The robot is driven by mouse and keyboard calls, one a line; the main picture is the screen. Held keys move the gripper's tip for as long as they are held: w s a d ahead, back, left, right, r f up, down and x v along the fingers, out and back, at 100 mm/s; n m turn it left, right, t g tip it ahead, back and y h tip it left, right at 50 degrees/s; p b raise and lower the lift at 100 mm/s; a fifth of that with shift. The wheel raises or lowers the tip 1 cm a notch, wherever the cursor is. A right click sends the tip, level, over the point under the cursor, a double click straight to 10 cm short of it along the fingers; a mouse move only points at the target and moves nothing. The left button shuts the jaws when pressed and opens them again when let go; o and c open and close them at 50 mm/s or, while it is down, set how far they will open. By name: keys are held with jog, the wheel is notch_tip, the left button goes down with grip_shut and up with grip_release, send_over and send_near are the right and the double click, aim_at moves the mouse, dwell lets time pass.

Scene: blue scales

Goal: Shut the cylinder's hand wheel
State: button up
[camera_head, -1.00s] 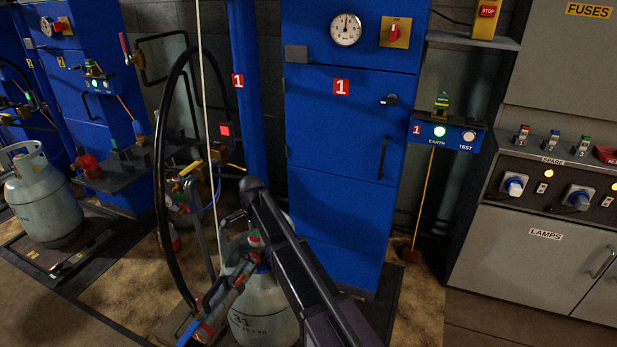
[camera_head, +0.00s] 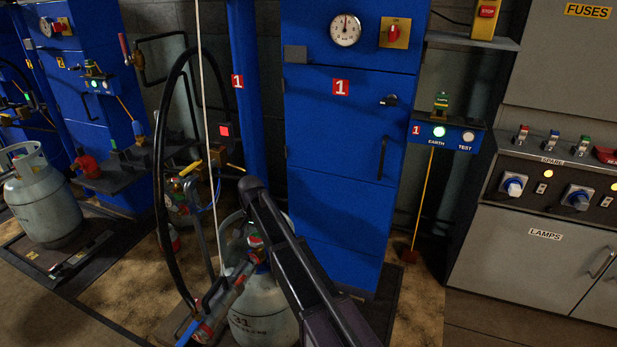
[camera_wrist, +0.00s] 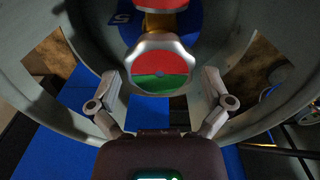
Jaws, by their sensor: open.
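The hand wheel (camera_wrist: 163,66) has a round face, red above and green below, and a pale lobed rim. It sits inside the grey collar (camera_wrist: 55,98) of the gas cylinder. My gripper (camera_wrist: 160,78) is open, with one finger on each side of the wheel. A gap shows between each finger and the rim, and nothing is held. My fingers cannot be made out there.
A black hose (camera_head: 160,190) loops down to a filling coupling (camera_head: 222,300) left of the cylinder. The blue cabinet (camera_head: 340,225) rises close behind. Another grey cylinder (camera_head: 45,208) stands far left. A grey control desk (camera_head: 545,245) is at right.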

aim_at(256, 237)
jog(key=n, duration=0.5)
jog(key=shift+n, duration=0.4)
jog(key=n, duration=0.6)
jog(key=shift+a, duration=0.1)
jog(key=n, duration=0.5)
jog(key=shift+n, duration=0.4)
jog(key=n, duration=0.5)
jog(key=shift+s+n, duration=0.1)
jog(key=shift+n, duration=0.3)
jog(key=shift+r+p, duration=0.3)
notch_tip(256, 237, up, 14)
jog(key=p, duration=1.4)
jog(key=s+d+r+m+p, duration=0.2)
jog(key=d+r+m+p, duration=0.2)
jog(key=d+r+p, duration=0.2)
jog(key=s+d+r+m+p, duration=0.3)
jog(key=d+r+p, duration=0.2)
jog(key=d, duration=0.6)
jog(key=shift+r+m+p, duration=0.35)
jog(key=shift+m+p, duration=0.05)
jog(key=shift+s, duration=0.1)
